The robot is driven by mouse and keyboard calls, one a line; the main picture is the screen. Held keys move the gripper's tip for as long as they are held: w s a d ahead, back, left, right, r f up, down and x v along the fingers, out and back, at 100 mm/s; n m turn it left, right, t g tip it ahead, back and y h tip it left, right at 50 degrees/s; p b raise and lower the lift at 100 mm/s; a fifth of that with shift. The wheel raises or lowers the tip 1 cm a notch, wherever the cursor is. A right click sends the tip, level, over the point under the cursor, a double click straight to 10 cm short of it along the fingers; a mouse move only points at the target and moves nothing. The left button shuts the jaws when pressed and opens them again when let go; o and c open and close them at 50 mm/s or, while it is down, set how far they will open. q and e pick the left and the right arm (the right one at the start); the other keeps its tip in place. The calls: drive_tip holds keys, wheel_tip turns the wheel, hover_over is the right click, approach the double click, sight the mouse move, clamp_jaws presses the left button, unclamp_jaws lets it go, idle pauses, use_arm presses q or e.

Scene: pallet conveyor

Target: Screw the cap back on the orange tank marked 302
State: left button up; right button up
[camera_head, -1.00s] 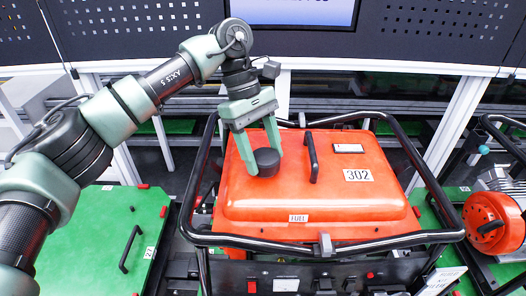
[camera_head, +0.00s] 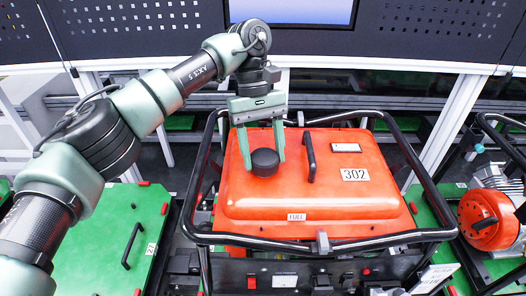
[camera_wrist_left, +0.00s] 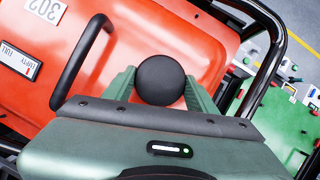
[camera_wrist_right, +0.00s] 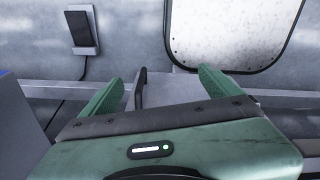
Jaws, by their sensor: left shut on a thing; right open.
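The orange tank (camera_head: 315,205) marked 302 sits inside a black tube frame in the head view. Its black round cap (camera_head: 265,162) is at the upper left of the tank's top. My left gripper (camera_head: 264,158) reaches down from above with a finger on each side of the cap and is shut on it. In the left wrist view the cap (camera_wrist_left: 160,80) sits between the green fingertips. Whether the cap touches the filler neck is hidden beneath it. My right gripper (camera_wrist_right: 158,88) is open and empty in the right wrist view, away from the tank.
A black handle (camera_head: 309,157) stands on the tank just right of the cap. The black tube frame (camera_head: 205,150) rises around the tank. A green pallet (camera_head: 95,235) lies to the left. An orange round part (camera_head: 486,222) on another machine is at the right.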

use_arm(q)
drive_tip(key=m, duration=0.2)
drive_tip(key=m+y, duration=0.1)
drive_tip(key=m, duration=0.1)
drive_tip(key=shift+d+r+y, duration=0.1)
drive_tip(key=shift+d+y, duration=0.1)
drive_tip(key=shift+y, duration=0.1)
drive_tip(key=o, duration=1.4)
drive_tip(key=shift+a, duration=0.1)
